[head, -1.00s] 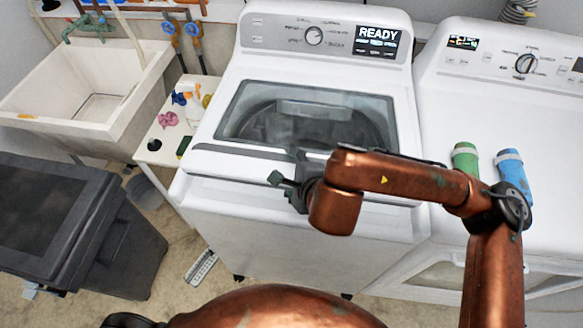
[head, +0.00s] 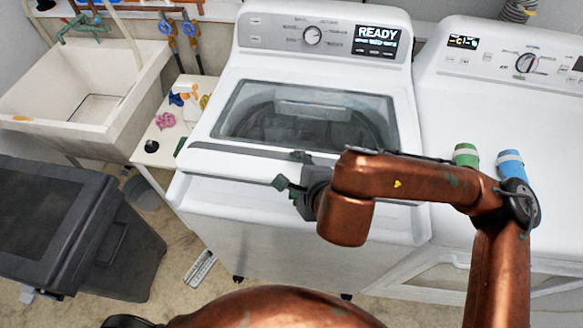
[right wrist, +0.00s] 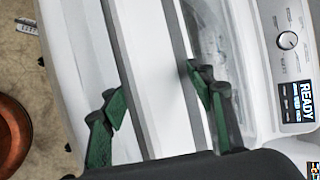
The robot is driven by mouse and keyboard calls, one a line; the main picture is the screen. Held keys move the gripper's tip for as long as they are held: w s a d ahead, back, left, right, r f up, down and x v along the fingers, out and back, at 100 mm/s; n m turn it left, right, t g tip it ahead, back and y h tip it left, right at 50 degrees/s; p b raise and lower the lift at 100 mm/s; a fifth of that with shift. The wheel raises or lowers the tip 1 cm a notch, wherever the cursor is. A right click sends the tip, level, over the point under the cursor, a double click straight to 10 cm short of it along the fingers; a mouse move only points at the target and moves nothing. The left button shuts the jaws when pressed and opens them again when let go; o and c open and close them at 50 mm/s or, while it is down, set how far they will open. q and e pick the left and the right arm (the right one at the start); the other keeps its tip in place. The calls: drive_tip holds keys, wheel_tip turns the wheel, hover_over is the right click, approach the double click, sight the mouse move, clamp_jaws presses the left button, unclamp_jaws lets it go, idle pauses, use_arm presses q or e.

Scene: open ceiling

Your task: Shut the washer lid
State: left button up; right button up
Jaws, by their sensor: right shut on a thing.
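The white washer (head: 255,225) stands in the middle of the head view. Its lid (head: 235,160), with a large window and a dark front strip, lies down over the drum opening. I cannot tell whether it is fully seated. My right gripper (head: 290,170) is at the lid's front edge. In the right wrist view, the green fingers of my right gripper (right wrist: 155,80) are on either side of the white front part of the lid (right wrist: 150,65) and shut on it. The contact points are partly hidden. My left gripper is not in view.
A second white machine (head: 490,115) stands close on the right, with a green bottle (head: 465,155) and a blue bottle (head: 511,164) on it. A sink (head: 90,100), a small white table (head: 155,152) and a dark bin (head: 85,230) are on the left.

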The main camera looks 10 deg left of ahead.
drive_tip(key=v, duration=0.8)
drive_tip(key=shift+s+d, duration=0.2)
drive_tip(key=shift+s, duration=0.1)
